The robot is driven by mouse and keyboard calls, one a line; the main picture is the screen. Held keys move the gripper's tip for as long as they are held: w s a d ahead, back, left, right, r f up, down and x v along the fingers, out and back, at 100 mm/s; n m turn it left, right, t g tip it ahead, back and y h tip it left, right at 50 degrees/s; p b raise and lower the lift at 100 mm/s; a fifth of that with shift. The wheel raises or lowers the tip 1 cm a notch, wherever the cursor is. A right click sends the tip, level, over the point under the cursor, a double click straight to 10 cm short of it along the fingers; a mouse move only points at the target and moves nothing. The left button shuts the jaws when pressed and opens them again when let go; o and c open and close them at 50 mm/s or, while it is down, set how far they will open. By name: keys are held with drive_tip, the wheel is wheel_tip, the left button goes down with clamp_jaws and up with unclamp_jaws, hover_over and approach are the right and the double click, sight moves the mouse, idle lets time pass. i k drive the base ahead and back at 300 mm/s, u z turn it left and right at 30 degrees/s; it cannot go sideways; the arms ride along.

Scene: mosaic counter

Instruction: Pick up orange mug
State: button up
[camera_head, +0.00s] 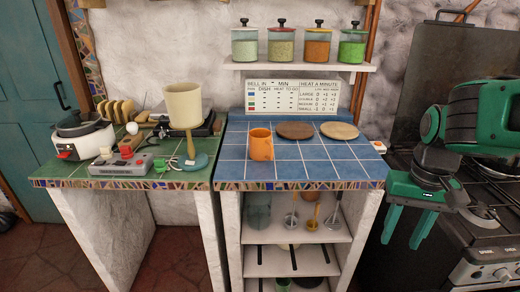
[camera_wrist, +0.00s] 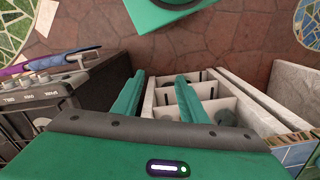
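An orange mug (camera_head: 261,145) stands upright on the blue tiled counter (camera_head: 232,170), near its left side, in the head view. My gripper (camera_head: 405,228) hangs to the right of the counter, in front of the stove, well apart from the mug. Its two green fingers point down with a gap between them, and nothing is between them. In the wrist view the open fingers (camera_wrist: 160,90) show above the floor and the shelves. The mug is not seen in the wrist view.
Two round wooden boards (camera_head: 339,131) lie behind and right of the mug. A lamp (camera_head: 184,105), a slow cooker (camera_head: 80,138) and a grey device (camera_head: 120,163) stand on the green counter at left. A stove (camera_head: 490,240) is at right. Open shelves (camera_head: 325,230) hold utensils below. Blue tiles right of the mug are clear.

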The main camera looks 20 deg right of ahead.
sight(261, 148)
drive_tip(key=z, duration=0.6)
drive_tip(key=i, duration=0.35)
drive_tip(key=z, duration=0.35)
